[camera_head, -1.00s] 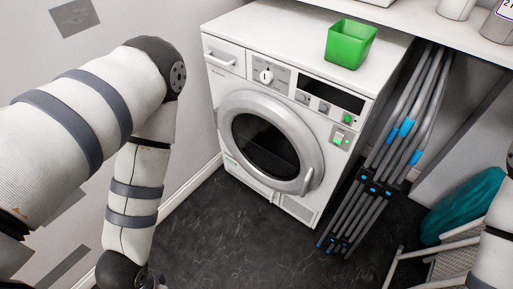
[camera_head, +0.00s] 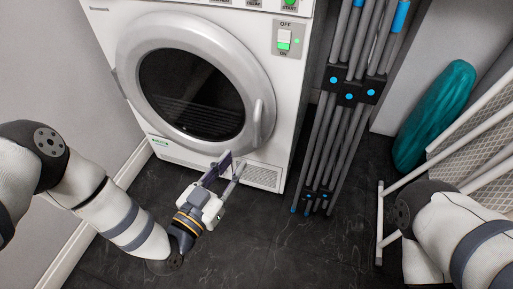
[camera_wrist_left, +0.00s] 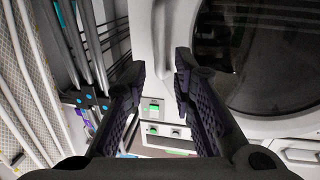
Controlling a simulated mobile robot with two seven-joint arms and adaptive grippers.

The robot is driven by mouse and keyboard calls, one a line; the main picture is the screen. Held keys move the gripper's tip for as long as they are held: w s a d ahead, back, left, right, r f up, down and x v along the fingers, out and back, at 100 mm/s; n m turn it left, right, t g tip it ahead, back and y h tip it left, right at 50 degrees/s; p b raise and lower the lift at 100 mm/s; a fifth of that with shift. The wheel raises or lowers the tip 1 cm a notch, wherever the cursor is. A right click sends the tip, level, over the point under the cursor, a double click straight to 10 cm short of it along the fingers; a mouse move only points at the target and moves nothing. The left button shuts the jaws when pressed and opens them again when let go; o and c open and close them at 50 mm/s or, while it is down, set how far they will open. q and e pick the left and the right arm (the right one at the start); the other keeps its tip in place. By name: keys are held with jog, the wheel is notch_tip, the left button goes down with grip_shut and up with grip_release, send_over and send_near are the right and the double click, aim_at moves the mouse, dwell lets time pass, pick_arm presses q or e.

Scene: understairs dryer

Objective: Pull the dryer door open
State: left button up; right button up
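The white dryer (camera_head: 285,75) stands against the wall, and its round grey-rimmed door (camera_head: 150,65) with dark glass looks closed. The door's upright handle (camera_head: 257,120) is on the right side of the rim. My left gripper (camera_head: 233,163) is low in front of the door's lower right edge, below the handle. In the left wrist view the left gripper (camera_wrist_left: 158,68) has its two dark fingers apart with nothing held between them. The door rim (camera_wrist_left: 262,124) and dark glass fill the right of that view. My right arm enters at the right, and its gripper is out of view.
A folded grey rack with blue caps (camera_head: 349,90) leans just right of the dryer. Farther right are a teal bag (camera_head: 435,115) and a white-framed rack (camera_head: 470,140). An OFF/ON switch (camera_head: 284,40) sits on the dryer. The dark floor (camera_head: 285,245) in front is clear.

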aim_at(255, 135)
pick_arm(q)
jog(key=b+x, duration=0.3)
jog(key=x, duration=0.8)
jog(key=shift+w+d+r, duration=0.15)
jog(key=shift+w+d, duration=0.1)
jog(key=shift+w, duration=0.15)
grip_shut()
pick_arm(e)
jog(key=shift+s+f+g, duration=0.15)
jog(key=shift+s+f, duration=0.1)
jog(key=shift+f, duration=0.5)
jog(key=shift+s+f+g, duration=0.15)
jog(key=shift+s+f, duration=0.1)
jog(key=shift+f, duration=0.45)
